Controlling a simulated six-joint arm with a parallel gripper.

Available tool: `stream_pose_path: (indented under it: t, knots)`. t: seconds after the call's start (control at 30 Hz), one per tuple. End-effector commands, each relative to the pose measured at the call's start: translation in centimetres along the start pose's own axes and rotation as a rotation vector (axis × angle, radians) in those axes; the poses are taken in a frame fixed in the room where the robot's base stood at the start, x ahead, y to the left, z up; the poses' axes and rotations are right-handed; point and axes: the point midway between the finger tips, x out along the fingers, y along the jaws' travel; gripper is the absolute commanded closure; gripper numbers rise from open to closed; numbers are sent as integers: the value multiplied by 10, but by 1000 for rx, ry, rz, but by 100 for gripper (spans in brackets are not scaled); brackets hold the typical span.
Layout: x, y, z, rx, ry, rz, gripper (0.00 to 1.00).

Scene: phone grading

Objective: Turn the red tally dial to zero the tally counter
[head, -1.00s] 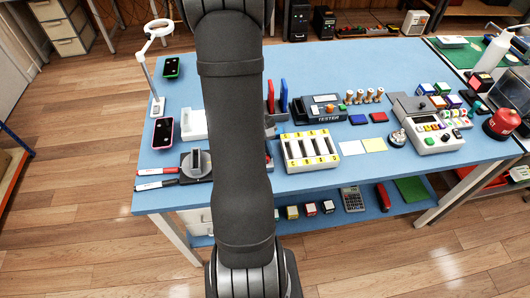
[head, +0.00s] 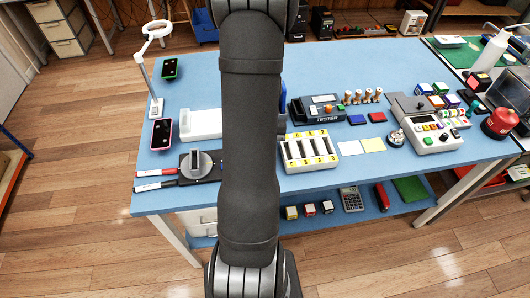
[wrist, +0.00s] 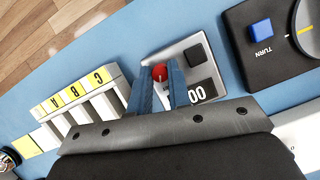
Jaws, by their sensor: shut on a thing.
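The red tally dial (wrist: 160,72) is a small red knob with a pale mark, on the silver-grey tally counter (wrist: 158,57). The counter's dark display (wrist: 202,93) sits beside the dial; the digits that show read "00", and part of it is hidden by my gripper. A black square (wrist: 195,55) lies on the counter's top. My gripper (wrist: 161,76) has its blue fingers on either side of the dial, shut on it. In the head view my arm hides the counter, the dial and the gripper.
A white rack with yellow letter labels (wrist: 72,94) stands left of the counter in the wrist view. A black base with a blue TURN button (wrist: 260,30) is to its right. In the head view, a tester (head: 318,109) and phones (head: 161,133) are on the blue table (head: 205,90).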

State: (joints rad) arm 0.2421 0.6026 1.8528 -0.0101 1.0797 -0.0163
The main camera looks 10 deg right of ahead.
Motion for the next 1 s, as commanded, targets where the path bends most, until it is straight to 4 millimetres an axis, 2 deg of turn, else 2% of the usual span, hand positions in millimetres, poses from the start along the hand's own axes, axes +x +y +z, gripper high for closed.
stream_pose_path:
  t: [0.4,0.97,1.0]
  knots:
    - [0,2,0,187,2,-77,100]
    - [0,2,0,216,2,-90,100]
    - [0,2,0,215,2,-89,81]
